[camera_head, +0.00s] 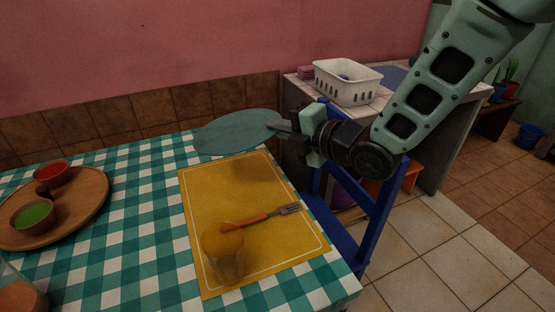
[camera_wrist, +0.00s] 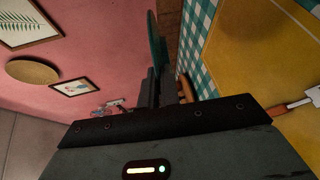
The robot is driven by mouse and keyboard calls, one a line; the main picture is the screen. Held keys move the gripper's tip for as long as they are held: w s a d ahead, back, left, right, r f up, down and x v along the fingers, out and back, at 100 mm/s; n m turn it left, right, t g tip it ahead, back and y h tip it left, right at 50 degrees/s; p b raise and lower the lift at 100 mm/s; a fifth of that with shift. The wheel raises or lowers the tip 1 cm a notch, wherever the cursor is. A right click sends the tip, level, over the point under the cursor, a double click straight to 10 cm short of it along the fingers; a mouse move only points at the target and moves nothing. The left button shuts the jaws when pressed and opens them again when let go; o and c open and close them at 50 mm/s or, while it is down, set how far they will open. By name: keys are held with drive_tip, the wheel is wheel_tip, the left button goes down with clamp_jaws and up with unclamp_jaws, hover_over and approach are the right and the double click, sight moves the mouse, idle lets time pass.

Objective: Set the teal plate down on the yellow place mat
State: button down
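The teal plate (camera_head: 237,132) is in the head view, roughly level above the far end of the yellow place mat (camera_head: 205,190). A dark shadow lies on the mat below it. My gripper (camera_head: 280,126) is shut on the plate's right edge. In the wrist view the plate (camera_wrist: 157,45) shows nearly edge-on between my fingers (camera_wrist: 162,88). The mat also shows at the right of the wrist view (camera_wrist: 250,50). The exact gap between plate and mat is hard to tell.
A wooden tray (camera_head: 85,215) with red and green bowls is at left. A blue chair (camera_head: 370,215) stands right of the checked tablecloth (camera_head: 125,255).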

wheel_tip(320, 180, down, 11)
drive_tip(key=b, duration=0.5)
drive_tip(key=shift+r, duration=0.1)
drive_tip(key=shift+f+b, duration=1.05)
drive_tip(key=shift+b, duration=0.05)
drive_tip(key=shift+f+b, duration=0.3)
drive_tip(key=shift+b, duration=0.1)
drive_tip(key=c, duration=1.6)
unclamp_jaws()
drive_tip(key=shift+o, duration=0.2)
drive_tip(key=v, duration=0.3)
drive_tip(key=p+v, duration=0.1)
drive_tip(key=v, duration=0.5)
drive_tip(key=shift+d+r+p, duration=0.2)
drive_tip(key=shift+r+p, duration=0.2)
drive_tip(key=f+p+v, duration=0.1)
drive_tip(key=p+v, duration=0.6)
drive_tip(key=p, duration=0.8)
drive_tip(key=shift+s+d+r, duration=0.35)
drive_tip(key=shift+s+d, duration=0.05)
